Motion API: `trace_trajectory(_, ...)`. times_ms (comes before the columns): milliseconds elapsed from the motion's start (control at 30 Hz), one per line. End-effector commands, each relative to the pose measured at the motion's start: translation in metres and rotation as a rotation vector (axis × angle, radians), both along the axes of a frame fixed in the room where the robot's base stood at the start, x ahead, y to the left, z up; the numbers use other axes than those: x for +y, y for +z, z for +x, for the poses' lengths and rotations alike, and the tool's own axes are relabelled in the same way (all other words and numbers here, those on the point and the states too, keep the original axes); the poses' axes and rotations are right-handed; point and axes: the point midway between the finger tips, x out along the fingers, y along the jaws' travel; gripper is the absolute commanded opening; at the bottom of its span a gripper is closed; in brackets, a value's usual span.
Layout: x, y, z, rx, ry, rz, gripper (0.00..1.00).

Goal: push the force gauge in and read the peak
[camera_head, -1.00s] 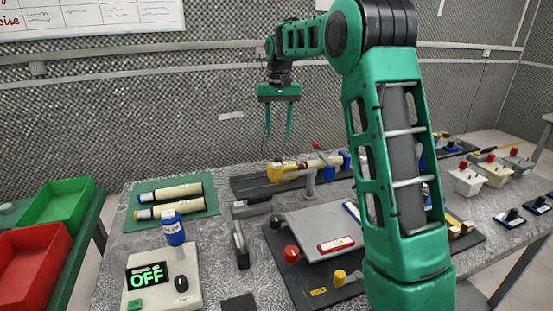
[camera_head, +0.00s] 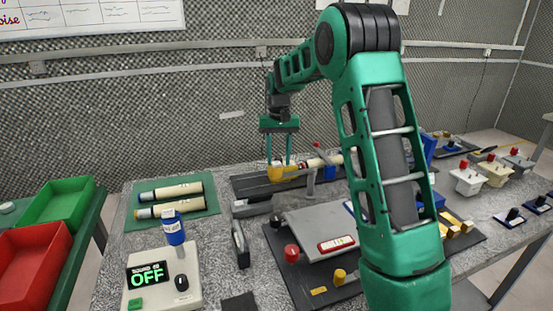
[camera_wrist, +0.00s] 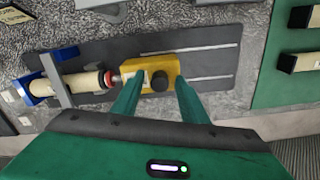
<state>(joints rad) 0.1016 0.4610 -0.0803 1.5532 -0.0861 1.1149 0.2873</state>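The force gauge (camera_head: 276,174) is a yellow block on a dark rail plate (camera_head: 245,186). In the wrist view the gauge (camera_wrist: 150,68) has a round black knob on top, and its short metal rod points left at a red-ringed cream cylinder (camera_wrist: 70,87). I cannot tell whether rod and cylinder touch. My gripper (camera_head: 278,160) is lowered over the gauge with fingers apart. In the wrist view the gripper (camera_wrist: 158,85) has its right finger by the gauge's right end and its left finger near the rod end. No peak reading is visible.
A grey clamp (camera_wrist: 57,78) and blue block (camera_wrist: 38,90) hold the cylinder. A green mat (camera_head: 215,205) with two cream tubes lies left. A meter (camera_head: 150,275) reading OFF stands in front left. A grey sloped panel (camera_head: 310,235) stands in front of the rail.

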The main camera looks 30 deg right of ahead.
Motion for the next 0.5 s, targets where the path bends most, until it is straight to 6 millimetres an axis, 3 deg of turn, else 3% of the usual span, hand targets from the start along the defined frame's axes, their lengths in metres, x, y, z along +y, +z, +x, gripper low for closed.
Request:
trace_trajectory(67,0.0000,0.0001,0.0000,0.000,0.000,0.000,0.40)
trace_trajectory(233,-0.0001,0.0003,0.0001,0.000,0.000,0.000,0.02)
trace_trajectory(500,0.0026,0.0005,0.0005,-0.001,0.000,0.000,0.00)
